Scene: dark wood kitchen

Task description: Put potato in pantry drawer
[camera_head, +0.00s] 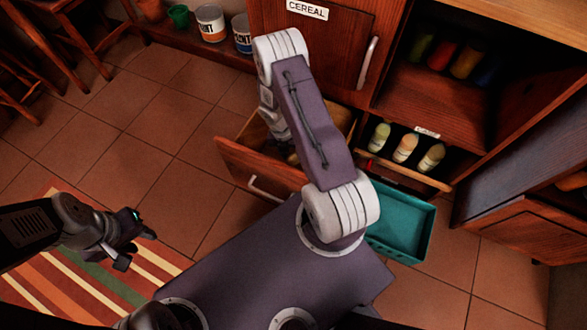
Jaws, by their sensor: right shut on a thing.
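The open wooden drawer (245,163) with a metal handle is pulled out below the cabinet labelled CEREAL. My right arm reaches over it, and my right gripper (287,146) points down inside the drawer, largely hidden behind my own arm link. It is shut on a brownish thing that looks like the potato (293,158), of which only a small part shows low in the drawer. I cannot tell whether the potato touches the drawer floor. My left gripper (137,248) is open and empty above the striped rug at the left.
A teal bin (408,228) stands right of the drawer, below a shelf with several bottles (405,147). An open cupboard (440,100) is above. Cans (210,23) and a green cup (179,16) stand at the back.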

